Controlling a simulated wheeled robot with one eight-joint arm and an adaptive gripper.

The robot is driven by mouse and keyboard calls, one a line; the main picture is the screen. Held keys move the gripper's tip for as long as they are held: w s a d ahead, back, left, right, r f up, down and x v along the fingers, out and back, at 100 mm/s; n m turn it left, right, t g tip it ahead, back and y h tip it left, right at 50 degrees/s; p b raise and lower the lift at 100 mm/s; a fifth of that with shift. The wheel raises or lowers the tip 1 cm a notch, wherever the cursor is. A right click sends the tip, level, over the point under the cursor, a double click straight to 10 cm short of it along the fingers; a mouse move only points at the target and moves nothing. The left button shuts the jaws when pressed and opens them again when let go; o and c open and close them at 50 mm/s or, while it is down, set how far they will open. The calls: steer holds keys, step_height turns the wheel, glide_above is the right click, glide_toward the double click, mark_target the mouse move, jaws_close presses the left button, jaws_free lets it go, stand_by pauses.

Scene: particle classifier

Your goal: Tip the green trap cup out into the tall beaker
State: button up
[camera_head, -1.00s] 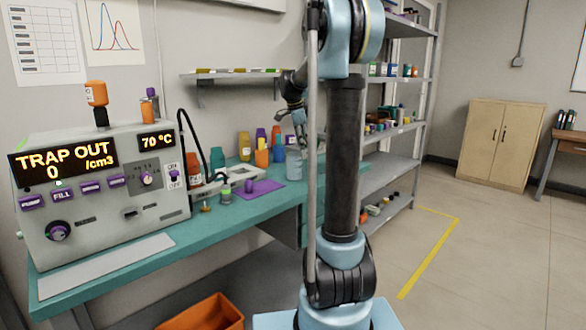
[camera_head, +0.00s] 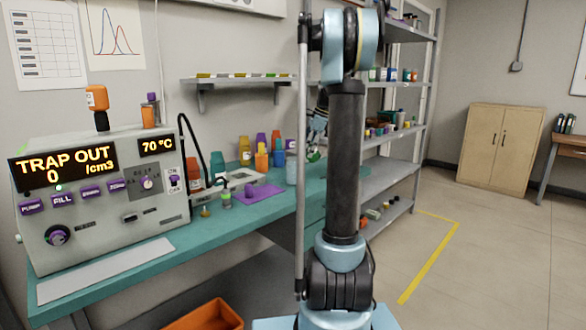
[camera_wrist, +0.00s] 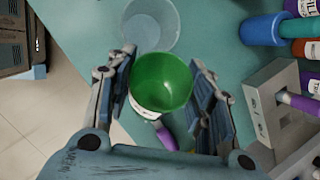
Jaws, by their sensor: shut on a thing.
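My gripper (camera_wrist: 165,95) is shut on the green trap cup (camera_wrist: 162,82), one finger on each side. The wrist view looks into its open mouth; the inside is plain green, and I cannot tell whether anything lies at the bottom. The tall beaker (camera_wrist: 150,26), clear and pale, stands on the bench just beyond the cup, and the cup's rim overlaps its near edge in that view. In the head view my gripper (camera_head: 318,126) and the cup (camera_head: 314,155) are to the right of the beaker (camera_head: 291,168), partly behind my arm.
The teal bench (camera_head: 215,225) carries a machine (camera_head: 105,205) reading "TRAP OUT 0 /cm3" and 70 °C. A purple mat (camera_head: 260,191) lies left of the beaker. Bottles (camera_wrist: 262,30) and a grey rack (camera_wrist: 265,105) stand at the right in the wrist view. An orange bin (camera_head: 205,316) is below.

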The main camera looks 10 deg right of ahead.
steer(key=d+y, duration=0.1)
steer(key=d+f+y+b, duration=0.1)
steer(key=d+y, duration=0.1)
steer(key=shift+w+d, duration=0.2)
steer(key=shift+w+d+f+m+g+y+b, duration=0.15)
steer(key=shift+d+y+b, duration=0.1)
steer(key=shift+d+y, duration=0.25)
steer(key=shift+s+d+f+m+g+y+b, duration=0.15)
steer(key=shift+d+y+b, duration=0.15)
steer(key=shift+y, duration=0.4)
steer(key=shift+w+d+f+m+y+b, duration=0.1)
steer(key=shift+d+f+y+b, duration=0.1)
steer(key=shift+d+y, duration=0.35)
steer(key=shift+a, duration=0.1)
